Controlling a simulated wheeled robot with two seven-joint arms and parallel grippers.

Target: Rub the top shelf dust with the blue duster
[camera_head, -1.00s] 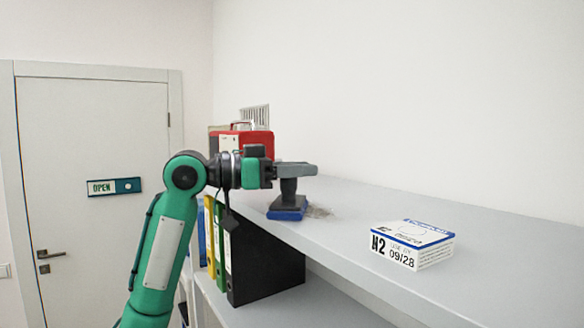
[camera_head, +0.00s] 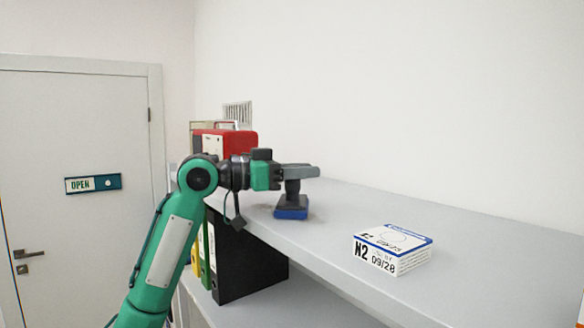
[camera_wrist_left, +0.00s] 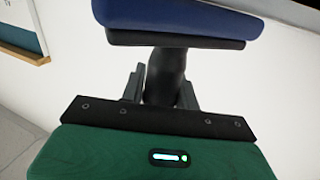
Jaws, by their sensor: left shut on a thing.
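My left gripper (camera_head: 300,172) is shut on the dark upright handle of the blue duster (camera_head: 291,213). The duster is upright with its blue pad down, at or very near the surface of the top shelf (camera_head: 345,225), close to its front edge. In the left wrist view the duster's blue pad (camera_wrist_left: 180,16) is at the top, and the dark handle stands between the fingers of the gripper (camera_wrist_left: 163,88). Only a faint brownish trace of dust (camera_head: 314,214) shows at the pad's right side; any dust under the pad is hidden. My right gripper is out of view.
A white and blue box (camera_head: 393,250) marked N2 lies on the shelf to the right. A red case (camera_head: 240,145) stands behind my wrist. Several binders (camera_head: 245,262) stand on the shelf below. The top shelf between duster and box is clear.

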